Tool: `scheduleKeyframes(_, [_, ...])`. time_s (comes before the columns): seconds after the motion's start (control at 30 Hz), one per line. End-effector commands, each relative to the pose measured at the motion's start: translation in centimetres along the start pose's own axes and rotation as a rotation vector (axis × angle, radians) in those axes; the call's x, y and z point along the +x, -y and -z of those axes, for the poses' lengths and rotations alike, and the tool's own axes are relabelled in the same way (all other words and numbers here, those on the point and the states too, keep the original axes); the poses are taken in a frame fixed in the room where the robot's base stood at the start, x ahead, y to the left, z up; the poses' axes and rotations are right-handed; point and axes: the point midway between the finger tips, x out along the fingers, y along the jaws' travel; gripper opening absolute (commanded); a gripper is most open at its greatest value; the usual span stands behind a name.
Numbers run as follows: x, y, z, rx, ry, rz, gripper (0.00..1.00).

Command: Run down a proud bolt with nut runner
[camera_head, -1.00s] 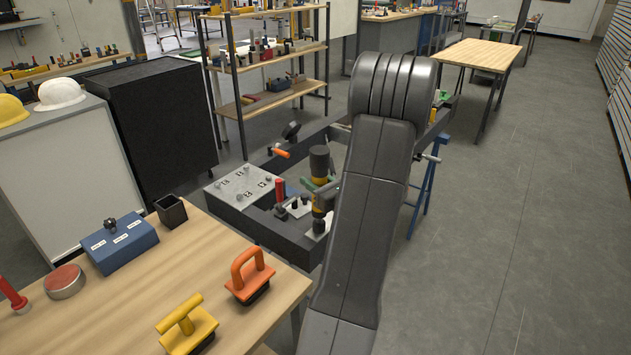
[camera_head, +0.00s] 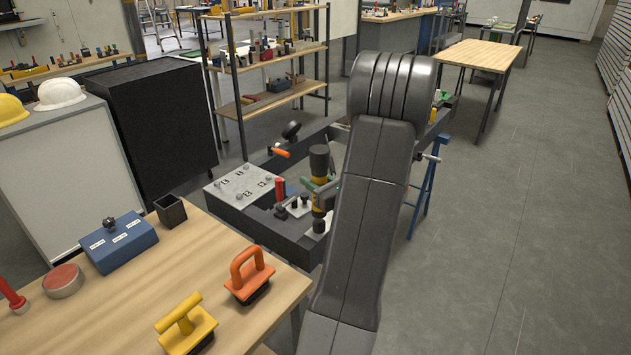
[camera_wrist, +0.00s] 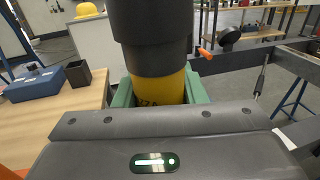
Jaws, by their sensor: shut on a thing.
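The nut runner (camera_head: 319,165), a black and yellow upright cylinder, stands over the dark frame (camera_head: 263,228) beside my arm. It also fills the upper middle of the wrist view (camera_wrist: 155,65). My gripper (camera_wrist: 155,96) has green jaws shut around its yellow body; in the head view my arm hides much of it. A pale plate (camera_head: 245,186) with several bolt heads and small dark markings lies on the frame's left corner. The tool's lower end is hidden in the wrist view, and I cannot tell whether it touches a bolt.
A wooden bench (camera_head: 120,318) in front carries orange and yellow suction handles (camera_head: 249,275), a blue box (camera_head: 120,243) and a black cup (camera_head: 171,211). A red-handled tool (camera_head: 280,190) and small parts stand on the frame. Floor at right is clear.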

Motion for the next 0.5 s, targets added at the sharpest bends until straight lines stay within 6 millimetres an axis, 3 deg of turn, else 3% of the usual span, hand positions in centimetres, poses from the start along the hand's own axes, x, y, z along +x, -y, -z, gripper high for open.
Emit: scheduleKeyframes(0.5, [-0.01,-0.01,0.38,0.0,-0.003,0.0,0.0])
